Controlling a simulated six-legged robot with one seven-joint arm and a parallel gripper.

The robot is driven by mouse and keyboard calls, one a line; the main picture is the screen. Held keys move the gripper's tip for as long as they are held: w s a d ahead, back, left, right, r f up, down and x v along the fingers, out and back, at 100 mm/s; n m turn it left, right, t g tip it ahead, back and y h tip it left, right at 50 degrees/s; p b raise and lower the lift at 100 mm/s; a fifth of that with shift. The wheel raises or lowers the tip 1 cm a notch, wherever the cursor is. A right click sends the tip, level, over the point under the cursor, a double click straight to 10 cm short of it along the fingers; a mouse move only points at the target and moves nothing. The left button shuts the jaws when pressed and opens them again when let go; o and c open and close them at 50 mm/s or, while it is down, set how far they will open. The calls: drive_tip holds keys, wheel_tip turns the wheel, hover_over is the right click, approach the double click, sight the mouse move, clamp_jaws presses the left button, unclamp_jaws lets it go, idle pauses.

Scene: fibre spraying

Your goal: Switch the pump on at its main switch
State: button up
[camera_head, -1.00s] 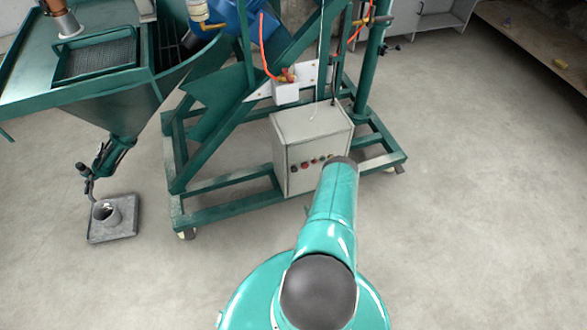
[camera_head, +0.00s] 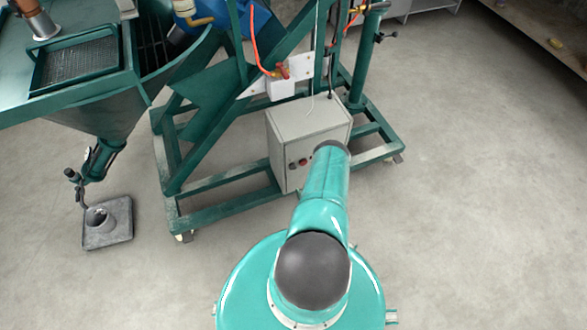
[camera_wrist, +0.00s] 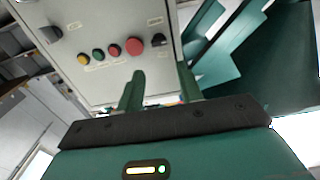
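The pump's grey control box (camera_head: 305,122) stands on the green frame, its front partly hidden by my arm. In the wrist view the box face (camera_wrist: 110,18) shows a row of controls. A black knob (camera_wrist: 158,39) is at the right end, beside a large red button (camera_wrist: 133,46). Smaller red, green and yellow buttons follow, and another black knob (camera_wrist: 50,34) is at the left end. I cannot tell which knob is the main switch. My gripper (camera_wrist: 160,68) is open and empty, its fingers apart below the right knob. The head view hides it behind my arm.
The green wheeled frame (camera_head: 225,206) surrounds the box, with diagonal beams close by. A hopper (camera_head: 95,108) and a grey tray (camera_head: 118,233) with a cup are at the left. The floor on the right is clear.

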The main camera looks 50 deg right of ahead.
sight(294, 169)
drive_tip(key=x, duration=1.1)
drive_tip(key=shift+w+d, duration=0.15)
drive_tip(key=shift+w, duration=0.1)
drive_tip(key=c, duration=0.7)
